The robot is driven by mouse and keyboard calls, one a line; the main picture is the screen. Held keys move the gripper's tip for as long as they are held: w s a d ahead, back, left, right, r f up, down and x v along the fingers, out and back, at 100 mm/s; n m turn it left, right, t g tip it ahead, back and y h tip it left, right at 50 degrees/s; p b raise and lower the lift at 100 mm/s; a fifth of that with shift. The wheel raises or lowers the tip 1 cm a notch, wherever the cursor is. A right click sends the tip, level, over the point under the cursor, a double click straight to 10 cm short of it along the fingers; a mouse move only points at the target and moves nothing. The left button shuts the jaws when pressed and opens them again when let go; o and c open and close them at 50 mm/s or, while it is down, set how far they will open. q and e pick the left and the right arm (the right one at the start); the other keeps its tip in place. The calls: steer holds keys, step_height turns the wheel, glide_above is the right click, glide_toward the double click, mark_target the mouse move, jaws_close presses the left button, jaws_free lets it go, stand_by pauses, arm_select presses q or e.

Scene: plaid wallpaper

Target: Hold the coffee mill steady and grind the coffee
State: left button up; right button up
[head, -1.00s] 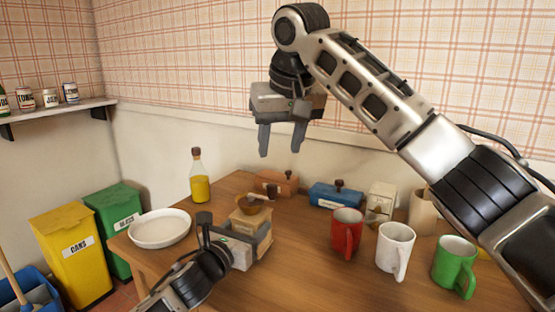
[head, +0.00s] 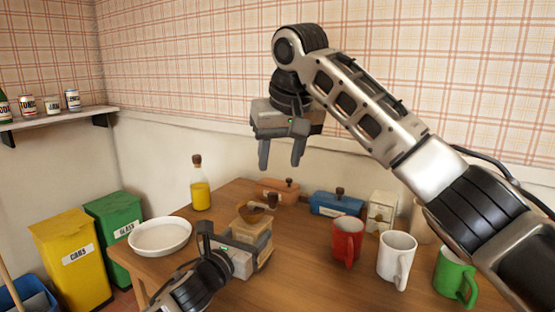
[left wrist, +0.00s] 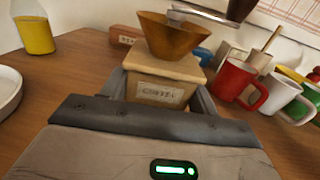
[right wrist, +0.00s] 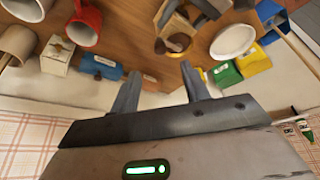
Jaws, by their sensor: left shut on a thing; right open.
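The wooden coffee mill (head: 263,240) stands upright on the table, with an open brown bowl (left wrist: 172,36) on top and a label on its front. Its metal crank ends in a dark knob (head: 272,200), which points to the right in the head view. My left gripper (head: 249,256) is shut on the mill's body, one finger on each side. My right gripper (head: 281,164) is open and empty, pointing down, high above the back of the table and apart from the mill. The mill also shows in the right wrist view (right wrist: 178,24), partly hidden by my left gripper.
Red (head: 347,240), white (head: 395,255) and green (head: 455,275) mugs stand to the right. A blue box (head: 335,205) and a red-brown box (head: 281,188) sit behind. An oil bottle (head: 201,190) and white dish (head: 160,237) are left of the mill. The front middle is clear.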

mark_target(273, 194)
steer(key=x, duration=1)
steer(key=shift+f, duration=0.1)
jaws_close()
jaws_free()
steer(key=v, duration=1.2)
